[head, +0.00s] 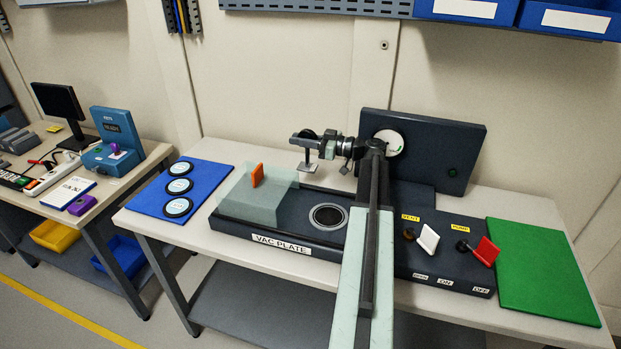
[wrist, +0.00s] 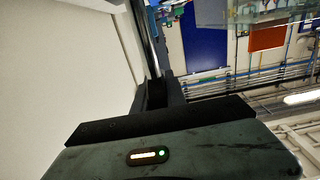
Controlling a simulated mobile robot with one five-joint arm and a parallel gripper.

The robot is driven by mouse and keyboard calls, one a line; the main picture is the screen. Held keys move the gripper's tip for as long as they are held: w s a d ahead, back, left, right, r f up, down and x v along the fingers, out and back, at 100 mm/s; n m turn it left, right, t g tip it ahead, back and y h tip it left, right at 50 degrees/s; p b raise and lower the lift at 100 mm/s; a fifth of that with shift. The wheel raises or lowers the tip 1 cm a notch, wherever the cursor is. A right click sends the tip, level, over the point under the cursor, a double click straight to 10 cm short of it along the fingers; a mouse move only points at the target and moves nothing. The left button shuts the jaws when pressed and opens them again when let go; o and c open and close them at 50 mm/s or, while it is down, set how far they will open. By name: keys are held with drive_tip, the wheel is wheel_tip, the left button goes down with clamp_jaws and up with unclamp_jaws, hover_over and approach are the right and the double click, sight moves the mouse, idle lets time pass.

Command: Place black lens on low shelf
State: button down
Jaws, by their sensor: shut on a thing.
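The black lens (head: 308,134) appears to be a dark round piece with a short stem and a pale flat foot hanging below it. It is up in the air above the vac plate unit. My gripper (head: 304,145) reaches in from the right and is shut on it, hiding its middle part. In the wrist view my dark gripper body fills the bottom, and I cannot make out the lens. A grey low shelf (head: 270,302) runs under the bench, below and apart from the gripper. Its visible part is bare, and the bench top hides its back.
The bench holds a blue mat (head: 207,171) with several discs, a clear cover with an orange handle (head: 257,175), a round port (head: 328,216), a dark upright panel (head: 430,150), white and red levers (head: 486,251), and a green mat (head: 545,270). A cluttered left bench (head: 100,190) stands apart.

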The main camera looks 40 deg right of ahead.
sight(301, 166)
wheel_tip(301, 166, down, 7)
drive_tip(key=b, duration=0.5)
drive_tip(key=shift+s+r, duration=0.1)
drive_tip(key=shift+r, duration=0.35)
drive_tip(key=shift+s+f, duration=0.1)
drive_tip(key=shift+f, duration=0.05)
drive_tip(key=c, duration=1.4)
unclamp_jaws()
drive_tip(key=shift+o, duration=0.2)
